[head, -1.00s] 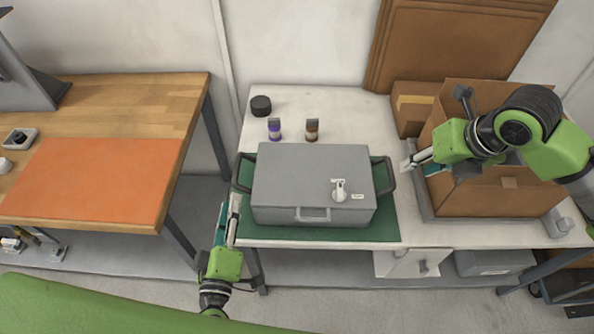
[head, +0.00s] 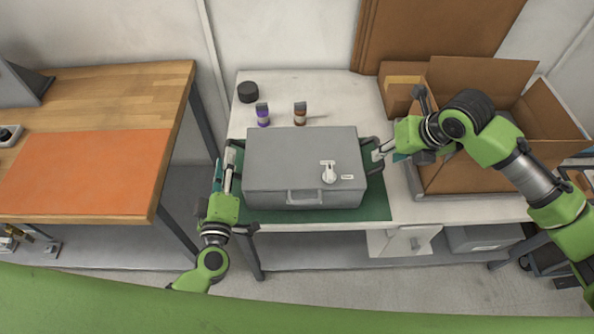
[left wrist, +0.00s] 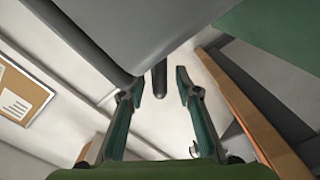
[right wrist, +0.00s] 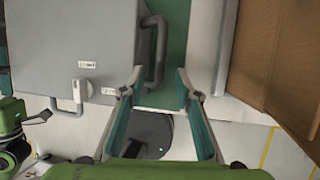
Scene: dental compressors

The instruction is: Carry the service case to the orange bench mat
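The grey service case (head: 300,160) lies flat on a green mat (head: 350,213) on the white table, with a dark handle on each side. It also shows in the left wrist view (left wrist: 150,25) and right wrist view (right wrist: 75,40). The orange bench mat (head: 85,172) lies on the wooden bench at left. My left gripper (left wrist: 155,82) is open at the left handle (left wrist: 160,80), which shows between its fingers.
A dark round lid (head: 248,92) and two small bottles, purple (head: 262,116) and brown (head: 300,115), stand behind the case. An open cardboard box (head: 470,175) stands close on the right. A floor gap separates the wooden bench (head: 130,95) from the table.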

